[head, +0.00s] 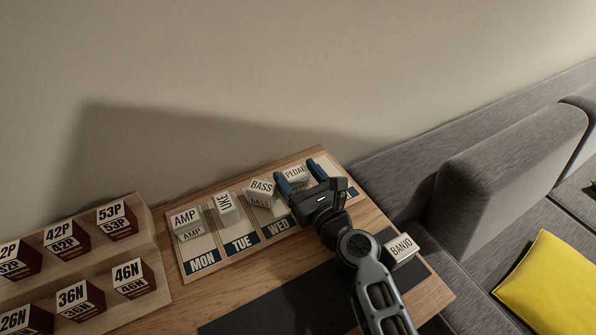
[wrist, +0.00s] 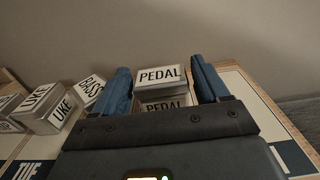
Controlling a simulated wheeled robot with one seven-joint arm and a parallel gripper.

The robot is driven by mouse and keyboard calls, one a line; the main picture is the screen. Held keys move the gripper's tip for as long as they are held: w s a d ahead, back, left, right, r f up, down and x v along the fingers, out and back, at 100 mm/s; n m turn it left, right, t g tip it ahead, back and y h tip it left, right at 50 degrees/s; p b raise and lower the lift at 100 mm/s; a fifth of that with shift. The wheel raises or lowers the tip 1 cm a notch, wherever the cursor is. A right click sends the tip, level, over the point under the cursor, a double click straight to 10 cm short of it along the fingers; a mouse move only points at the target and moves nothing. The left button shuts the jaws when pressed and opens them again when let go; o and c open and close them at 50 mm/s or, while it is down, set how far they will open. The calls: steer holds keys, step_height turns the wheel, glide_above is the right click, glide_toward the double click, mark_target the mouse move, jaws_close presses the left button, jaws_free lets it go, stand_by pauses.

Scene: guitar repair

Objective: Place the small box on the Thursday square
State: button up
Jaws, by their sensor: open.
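A small white box labelled PEDAL (head: 296,173) stands on the fourth square of the weekday board (head: 211,255), to the right of the WED square. It also shows in the wrist view (wrist: 160,77), with its label on the top and front faces. My gripper (head: 300,178) is open, with one blue finger on each side of the PEDAL box. In the wrist view a gap shows beside the box, so the fingers do not look closed on it. My gripper hides the fourth square's day label, and the box's lower part is hidden too.
Boxes labelled AMP (head: 186,220), UKE (head: 226,208) and BASS (head: 261,190) stand on the MON, TUE and WED squares. A BANJO box (head: 401,248) lies right of my arm. A stepped rack (head: 140,222) with string boxes is at left. A grey sofa (head: 480,180) is at right.

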steer(key=v, duration=1.2)
steer(key=shift+r, duration=0.1)
